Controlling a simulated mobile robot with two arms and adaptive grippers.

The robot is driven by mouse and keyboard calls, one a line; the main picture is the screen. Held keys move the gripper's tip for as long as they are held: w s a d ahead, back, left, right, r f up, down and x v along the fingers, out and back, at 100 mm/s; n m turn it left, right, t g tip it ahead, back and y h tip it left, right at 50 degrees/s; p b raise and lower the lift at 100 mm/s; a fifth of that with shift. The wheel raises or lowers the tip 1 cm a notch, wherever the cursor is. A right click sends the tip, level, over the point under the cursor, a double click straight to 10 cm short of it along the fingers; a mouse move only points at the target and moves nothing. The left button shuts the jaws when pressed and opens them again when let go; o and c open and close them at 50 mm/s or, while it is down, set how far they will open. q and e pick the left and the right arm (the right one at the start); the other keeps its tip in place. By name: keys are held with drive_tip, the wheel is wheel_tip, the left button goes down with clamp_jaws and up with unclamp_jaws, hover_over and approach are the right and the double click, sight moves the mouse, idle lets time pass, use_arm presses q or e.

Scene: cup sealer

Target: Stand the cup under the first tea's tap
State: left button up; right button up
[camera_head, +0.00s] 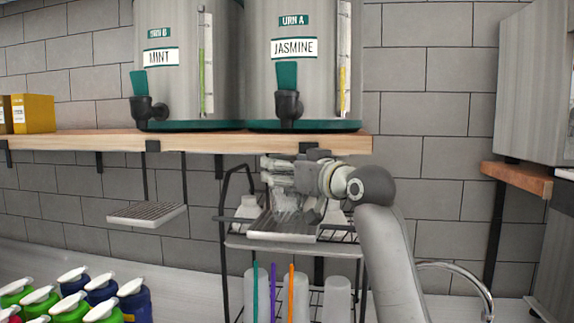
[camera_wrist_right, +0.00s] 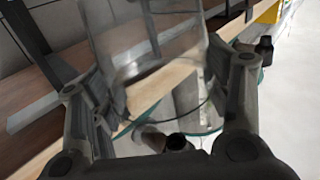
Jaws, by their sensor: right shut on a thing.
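My right gripper (camera_head: 277,178) is shut on a clear cup (camera_head: 288,214), below the shelf under the JASMINE urn. In the right wrist view the clear cup (camera_wrist_right: 140,45) sits between the two fingers of the gripper (camera_wrist_right: 165,80). The cup appears upright over the drip tray (camera_head: 283,236); I cannot tell whether its base touches the tray. The JASMINE urn (camera_head: 292,80), marked URN A, has a black tap (camera_head: 289,104) with a green handle, above the cup. The MINT urn (camera_head: 165,85) has its own tap (camera_head: 146,108) further left. My left gripper is out of view.
The wooden shelf (camera_head: 215,142) carries both urns. An empty drip tray (camera_head: 147,214) hangs under the MINT side. A wire rack (camera_head: 240,242) with white cups stands behind the right tray. Several pump bottles (camera_head: 70,298) stand at lower left. A faucet (camera_head: 465,277) is at right.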

drive_tip(key=shift+f, duration=0.1)
drive_tip(key=o, duration=0.7)
drive_tip(key=shift+s, duration=0.1)
drive_tip(key=b+v, duration=0.4)
drive_tip(key=v, duration=0.8)
drive_tip(key=shift+b, duration=0.4)
drive_tip(key=shift+r, duration=0.2)
